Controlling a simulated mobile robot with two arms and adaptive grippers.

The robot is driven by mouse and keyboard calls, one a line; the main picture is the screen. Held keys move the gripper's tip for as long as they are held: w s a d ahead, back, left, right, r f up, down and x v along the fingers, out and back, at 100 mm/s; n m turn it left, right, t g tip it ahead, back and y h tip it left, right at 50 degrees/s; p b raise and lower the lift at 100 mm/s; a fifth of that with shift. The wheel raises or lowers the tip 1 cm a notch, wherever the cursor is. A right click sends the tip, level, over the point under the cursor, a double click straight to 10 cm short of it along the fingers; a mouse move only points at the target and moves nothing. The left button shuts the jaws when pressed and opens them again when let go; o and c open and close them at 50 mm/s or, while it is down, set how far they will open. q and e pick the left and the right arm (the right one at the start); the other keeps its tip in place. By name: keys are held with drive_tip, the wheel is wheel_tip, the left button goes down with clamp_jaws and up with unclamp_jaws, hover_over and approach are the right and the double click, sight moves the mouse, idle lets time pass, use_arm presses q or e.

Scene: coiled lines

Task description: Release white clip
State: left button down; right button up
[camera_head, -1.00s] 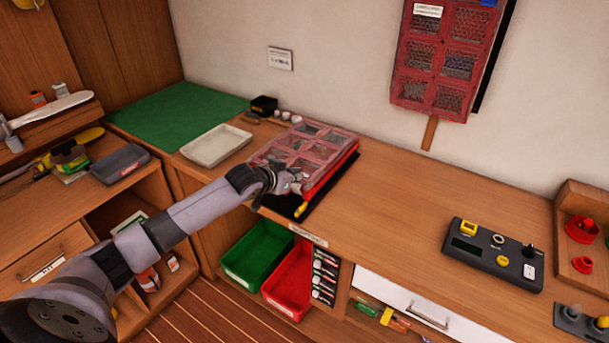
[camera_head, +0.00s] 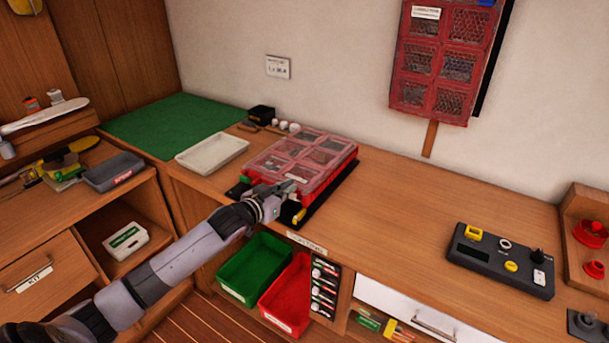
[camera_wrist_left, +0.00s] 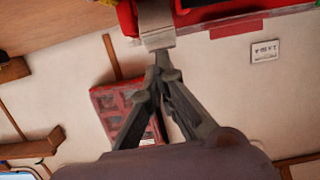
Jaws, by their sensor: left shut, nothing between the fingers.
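The red case (camera_head: 325,182) with a clear, divided lid lies shut on the bench, on a dark mat. A pale whitish clip (camera_wrist_left: 156,24) shows on the case's edge in the left wrist view. My left gripper (camera_wrist_left: 161,62) is shut with its fingertips right at the clip's end; I cannot tell whether they touch. In the head view my left gripper (camera_head: 287,187) is at the front edge of the case and hides most of the clip. A yellow latch (camera_head: 299,216) sits at the front right corner. My right gripper is not in view.
A pale tray (camera_head: 212,153) and a green mat (camera_head: 170,125) lie left of the case. Green (camera_head: 254,268) and red (camera_head: 288,296) bins stand below the bench front. A dark control box (camera_head: 500,260) stands at right, with clear bench between.

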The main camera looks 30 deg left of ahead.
use_arm(q)
drive_tip(key=shift+s+d+f+t+b, duration=0.1)
drive_tip(key=shift+s+f+t+b, duration=0.2)
drive_tip(key=shift+f+b, duration=0.25)
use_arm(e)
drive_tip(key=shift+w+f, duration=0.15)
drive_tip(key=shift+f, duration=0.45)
use_arm(q)
drive_tip(key=shift+r, duration=0.15)
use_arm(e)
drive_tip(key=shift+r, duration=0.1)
use_arm(q)
drive_tip(key=shift+w+r+p, duration=0.1)
drive_tip(key=shift+r+p, duration=0.15)
drive_tip(key=shift+p, duration=0.05)
drive_tip(key=w+r+p, duration=0.1)
drive_tip(key=r+p, duration=0.1)
drive_tip(key=w+r+p, duration=0.1)
drive_tip(key=shift+w+d+r+p, duration=0.1)
drive_tip(key=shift+w+r+p, duration=0.2)
drive_tip(key=shift+r, duration=0.1)
drive_tip(key=s+r+b, duration=0.2)
drive_tip(key=s, duration=0.7)
drive_tip(key=shift+s+a+r+b, duration=0.15)
drive_tip(key=shift+a+r+b, duration=0.15)
drive_tip(key=shift+a+r, duration=0.1)
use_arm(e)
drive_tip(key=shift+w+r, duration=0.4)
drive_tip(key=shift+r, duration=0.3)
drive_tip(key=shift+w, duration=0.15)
